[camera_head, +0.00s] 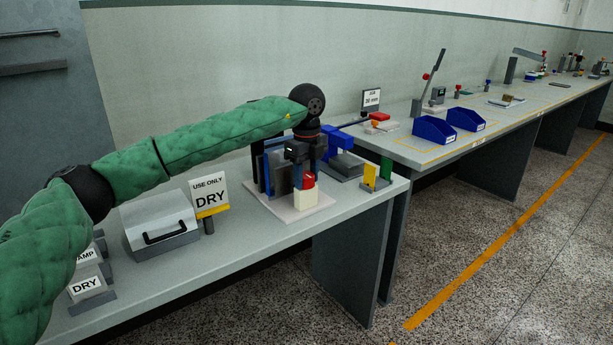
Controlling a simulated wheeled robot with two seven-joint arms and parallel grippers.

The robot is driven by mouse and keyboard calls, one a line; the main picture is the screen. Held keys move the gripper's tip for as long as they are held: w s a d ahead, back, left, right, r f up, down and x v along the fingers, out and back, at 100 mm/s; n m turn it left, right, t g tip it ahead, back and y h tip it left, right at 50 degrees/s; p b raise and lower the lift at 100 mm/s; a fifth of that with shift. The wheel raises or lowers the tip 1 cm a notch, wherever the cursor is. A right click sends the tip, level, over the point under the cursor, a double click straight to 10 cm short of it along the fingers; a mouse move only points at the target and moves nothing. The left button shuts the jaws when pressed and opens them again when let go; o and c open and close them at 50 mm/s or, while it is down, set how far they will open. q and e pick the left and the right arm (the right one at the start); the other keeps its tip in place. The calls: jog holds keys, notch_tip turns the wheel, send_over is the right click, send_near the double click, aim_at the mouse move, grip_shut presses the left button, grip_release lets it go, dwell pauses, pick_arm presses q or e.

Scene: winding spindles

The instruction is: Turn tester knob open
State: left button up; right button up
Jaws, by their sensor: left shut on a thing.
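The tester (277,175) looks like a grey block with blue uprights on a pale base plate, on the near bench. At its front right a red knob (309,182) sits above a cream block (305,200). My left arm in its green sleeve reaches in from the left, and my left gripper (308,170) points down at the red knob, its fingers shut around it. The gripper hides the knob's upper part, so its turn angle cannot be read. My right gripper is not in view.
A sign reading "USE ONLY DRY" (210,196) and a grey box with a black handle (160,224) stand left of the tester. A yellow block (370,176) and a green block (386,168) stand at the right end. Blue bins (434,130) sit on the farther bench.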

pick_arm(q)
jog(key=shift+r, duration=0.15)
dwell(0.3)
jog(key=o, duration=1)
jog(key=shift+c, duration=0.2)
